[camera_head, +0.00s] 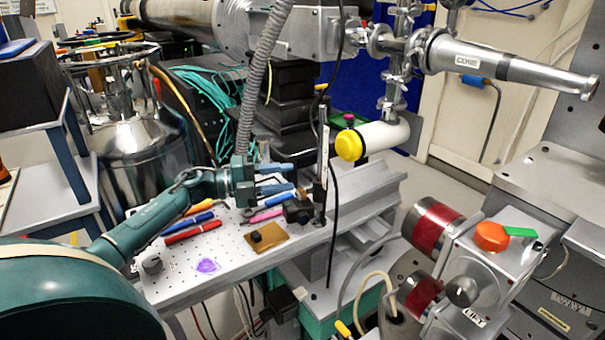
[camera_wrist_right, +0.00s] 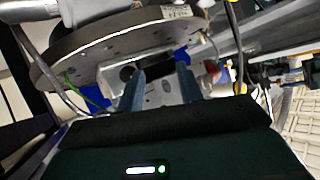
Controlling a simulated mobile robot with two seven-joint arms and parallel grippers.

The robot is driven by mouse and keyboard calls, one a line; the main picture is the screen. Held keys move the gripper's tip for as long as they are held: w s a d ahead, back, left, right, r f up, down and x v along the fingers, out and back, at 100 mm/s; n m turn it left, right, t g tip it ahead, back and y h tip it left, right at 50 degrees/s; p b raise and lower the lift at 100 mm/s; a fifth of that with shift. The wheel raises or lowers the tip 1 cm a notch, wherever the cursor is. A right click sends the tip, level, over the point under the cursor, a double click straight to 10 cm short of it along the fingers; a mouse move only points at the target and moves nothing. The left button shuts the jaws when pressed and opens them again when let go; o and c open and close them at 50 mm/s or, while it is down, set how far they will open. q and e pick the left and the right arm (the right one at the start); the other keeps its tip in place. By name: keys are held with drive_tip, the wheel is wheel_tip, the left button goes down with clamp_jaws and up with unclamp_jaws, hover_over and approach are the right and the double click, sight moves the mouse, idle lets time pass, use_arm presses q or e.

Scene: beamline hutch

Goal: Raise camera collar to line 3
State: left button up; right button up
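A thin upright post (camera_head: 323,150) with pale marks stands at the far edge of the perforated plate. A dark block that looks like the camera collar (camera_head: 298,210) sits low at the post. Its exact height against the marks is too small to read. My left gripper (camera_head: 292,178) comes in from the left, its two blue fingers apart, with nothing visible between them. The fingertips point toward the post and are slightly above and left of the dark block. My right gripper (camera_wrist_right: 160,82) is open and empty in the right wrist view, below a round metal flange (camera_wrist_right: 130,45); the head view does not show it.
The perforated plate (camera_head: 225,262) holds pens, a brown pad (camera_head: 268,240) with a black piece, and a purple blob (camera_head: 208,265). A yellow-capped white cylinder (camera_head: 375,140) hangs right of the post. A dark cable (camera_head: 335,215) runs close beside the post.

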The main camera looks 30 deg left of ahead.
sight(305, 175)
use_arm(q)
drive_tip(key=x, duration=0.5)
clamp_jaws()
idle(0.3)
